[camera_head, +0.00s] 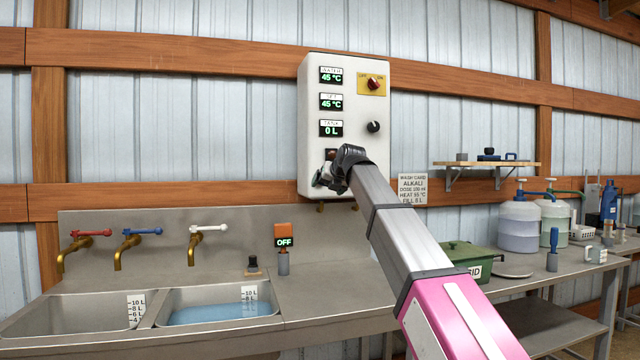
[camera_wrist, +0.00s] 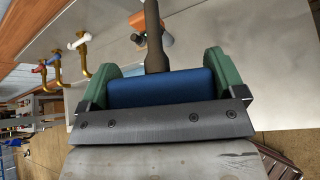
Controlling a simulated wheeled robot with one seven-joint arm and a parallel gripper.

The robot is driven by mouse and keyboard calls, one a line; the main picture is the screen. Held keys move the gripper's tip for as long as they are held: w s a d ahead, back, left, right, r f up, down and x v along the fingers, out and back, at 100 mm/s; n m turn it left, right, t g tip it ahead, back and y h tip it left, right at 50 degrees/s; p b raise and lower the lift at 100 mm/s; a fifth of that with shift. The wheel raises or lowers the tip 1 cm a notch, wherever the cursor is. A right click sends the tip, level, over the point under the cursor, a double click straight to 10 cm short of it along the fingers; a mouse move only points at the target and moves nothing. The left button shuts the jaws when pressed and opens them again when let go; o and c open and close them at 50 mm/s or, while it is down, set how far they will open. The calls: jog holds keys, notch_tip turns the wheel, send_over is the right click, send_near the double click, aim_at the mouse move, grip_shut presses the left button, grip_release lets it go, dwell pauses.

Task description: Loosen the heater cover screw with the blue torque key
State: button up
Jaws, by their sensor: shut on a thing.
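My gripper (camera_head: 327,178) is in front of the lower left part of the white heater box (camera_head: 345,90) on the wall. In the wrist view, the green fingers of my gripper (camera_wrist: 157,80) are shut on a blue handle with a dark shaft, which looks like the blue torque key (camera_wrist: 160,90). Its shaft points away from my gripper, and its tip is out of sight past the top edge. The heater cover screw is not clearly visible; my gripper and arm block that part of the box. I cannot tell whether the key touches it.
Two sink basins (camera_head: 215,312) lie below the taps (camera_head: 128,242) at left. An orange switch post reading OFF (camera_head: 284,235) stands on the counter. A green box (camera_head: 462,256), a blue-handled tool (camera_head: 553,242) and jugs (camera_head: 519,225) stand at right. A small shelf (camera_head: 487,166) hangs above.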

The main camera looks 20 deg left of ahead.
jog(key=s+d, duration=0.2)
jog(key=s, duration=0.1)
jog(key=shift+s, duration=0.2)
dwell(0.4)
jog(key=shift+r+m+g+y, duration=0.2)
jog(key=shift+m+g+y, duration=0.5)
jog(key=shift+m+y, duration=1)
jog(key=shift+m+y, duration=0.3)
jog(key=shift+m, duration=0.1)
